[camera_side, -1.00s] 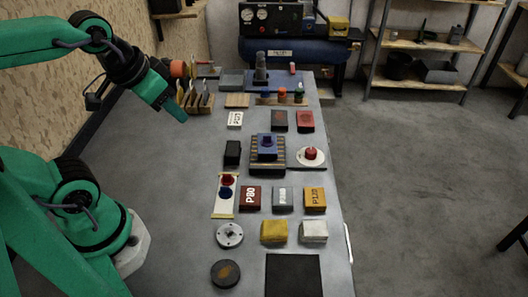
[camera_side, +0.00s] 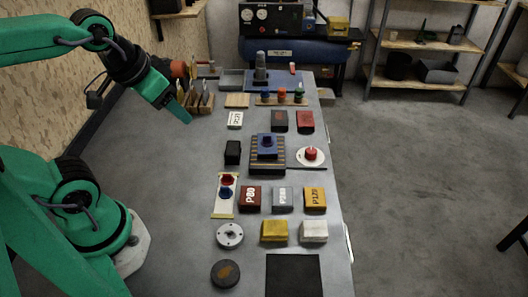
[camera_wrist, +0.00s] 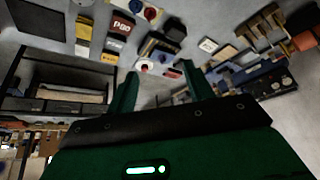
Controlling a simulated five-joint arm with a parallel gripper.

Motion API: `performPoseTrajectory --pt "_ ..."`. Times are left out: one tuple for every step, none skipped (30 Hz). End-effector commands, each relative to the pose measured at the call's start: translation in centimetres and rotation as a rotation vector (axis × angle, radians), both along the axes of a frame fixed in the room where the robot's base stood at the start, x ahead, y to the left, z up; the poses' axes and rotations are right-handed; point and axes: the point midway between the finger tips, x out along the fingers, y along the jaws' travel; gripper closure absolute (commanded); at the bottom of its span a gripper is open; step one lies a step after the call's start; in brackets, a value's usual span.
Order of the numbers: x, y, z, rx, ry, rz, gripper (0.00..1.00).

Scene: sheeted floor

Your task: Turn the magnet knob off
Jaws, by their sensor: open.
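My gripper (camera_side: 182,112) is open and empty, raised above the bench's left edge near the wooden rack. Its two green fingers are spread apart in the wrist view (camera_wrist: 162,92). Which part is the magnet knob I cannot tell for sure. A red knob (camera_side: 311,153) sits on a round white plate (camera_side: 301,161) at the bench's right side. A blue block (camera_side: 268,145) with a raised top sits on a dark striped base (camera_side: 267,168) left of it. A pale panel (camera_side: 222,207) carries a red knob (camera_side: 228,180) and a blue knob (camera_side: 226,193). My gripper is apart from all of these.
A wooden rack (camera_side: 201,102) stands close to my gripper. Behind are small colored knobs on a wooden strip (camera_side: 282,99). Labelled blocks, such as a dark red one (camera_side: 250,198) and an orange one (camera_side: 315,198), crowd the bench front. Bare bench lies along its left side.

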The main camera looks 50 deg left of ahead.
Motion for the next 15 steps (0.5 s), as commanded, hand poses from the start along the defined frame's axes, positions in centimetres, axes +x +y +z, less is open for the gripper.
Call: performPoseTrajectory --pt "0.3 -0.1 0.1 0.002 0.004 -0.006 0.48" --pt "0.4 -0.1 0.2 0.003 0.008 -0.010 0.48" --pt "0.7 -0.1 0.3 0.005 0.013 -0.016 0.48" --pt "1.0 -0.2 0.4 0.008 0.017 -0.021 0.48" --pt "1.3 -0.2 0.5 0.010 0.022 -0.027 0.48" --pt "1.7 -0.3 0.7 0.014 0.029 -0.038 0.48" --pt "2.1 -0.3 0.8 0.017 0.035 -0.047 0.48" --pt "2.5 -0.4 1.0 0.021 0.042 -0.056 0.48" --pt "3.2 -0.5 1.2 0.024 0.051 -0.069 0.48" --pt "3.6 -0.6 1.3 0.029 0.059 -0.080 0.48" --pt "4.2 -0.7 1.4 0.033 0.066 -0.091 0.48" --pt "4.9 -0.8 1.6 0.037 0.076 -0.106 0.48" --pt "5.4 -1.0 1.7 0.042 0.083 -0.118 0.48" --pt "6.0 -1.1 1.8 0.046 0.090 -0.130 0.48" --pt "6.8 -1.2 1.9 0.051 0.101 -0.145 0.48"
